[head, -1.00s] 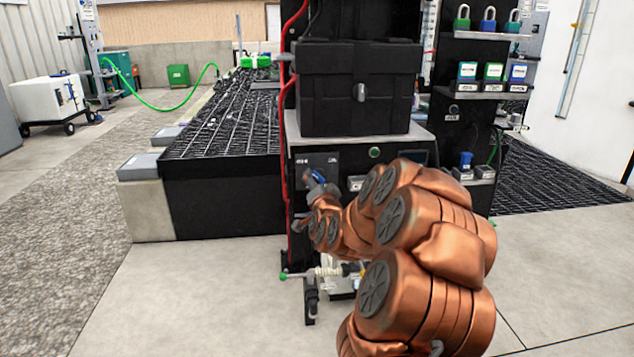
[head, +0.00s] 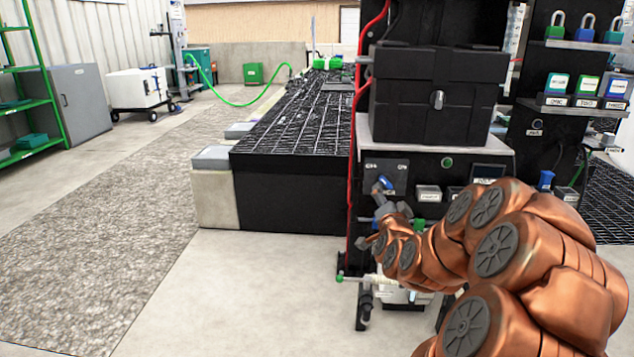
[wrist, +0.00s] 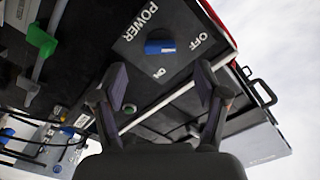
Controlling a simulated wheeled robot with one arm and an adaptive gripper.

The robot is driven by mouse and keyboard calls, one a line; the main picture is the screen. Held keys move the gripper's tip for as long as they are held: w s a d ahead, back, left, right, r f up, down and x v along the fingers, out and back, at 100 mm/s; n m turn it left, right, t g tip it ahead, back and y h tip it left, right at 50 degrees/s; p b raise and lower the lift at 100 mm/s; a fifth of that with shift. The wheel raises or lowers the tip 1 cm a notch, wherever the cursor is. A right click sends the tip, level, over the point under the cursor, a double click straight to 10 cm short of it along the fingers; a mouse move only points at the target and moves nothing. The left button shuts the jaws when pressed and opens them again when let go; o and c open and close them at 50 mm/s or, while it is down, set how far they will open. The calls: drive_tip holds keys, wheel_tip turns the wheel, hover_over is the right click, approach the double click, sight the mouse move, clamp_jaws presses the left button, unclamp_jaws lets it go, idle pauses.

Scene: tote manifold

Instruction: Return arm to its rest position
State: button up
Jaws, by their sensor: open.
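My copper-coloured arm (head: 500,240) reaches from the lower right toward the black control panel (head: 340,0) of the cabinet.

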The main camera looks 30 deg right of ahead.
drive_tip(key=s+a+r+n+g+y+p, duration=0.1)
drive_tip(key=a+r+n+g+y+p, duration=0.2)
drive_tip(key=a+p, duration=0.5)
drive_tip(key=s+a+r+n+g+y+p, duration=0.1)
drive_tip(key=a+r+n+y+p, duration=0.3)
drive_tip(key=a, duration=0.6)
drive_tip(key=s+a+r+n+g+y+p, duration=0.1)
drive_tip(key=a+r+n+y+p, duration=0.25)
drive_tip(key=a+p, duration=0.5)
drive_tip(key=s+a+r+n+g+p, duration=0.1)
drive_tip(key=s+a+r+g+p, duration=0.2)
drive_tip(key=s+r+p, duration=0.3)
drive_tip(key=s+a+r+n+g+p, duration=0.2)
drive_tip(key=s+a+r+g+p, duration=0.2)
drive_tip(key=s, duration=0.9)
drive_tip(key=s+a+r+n+g+p, duration=0.2)
drive_tip(key=s+a+r+g+p, duration=0.2)
drive_tip(key=s+r+p, duration=0.5)
drive_tip(key=shift+s+a+r, duration=0.3)
drive_tip(key=shift+s+a, duration=0.35)
drive_tip(key=shift+a, duration=0.3)
drive_tip(key=shift+s+r+n, duration=0.1)
drive_tip(key=shift+s+n, duration=0.25)
drive_tip(key=shift+s, duration=0.1)
drive_tip(key=shift+c, duration=0.2)
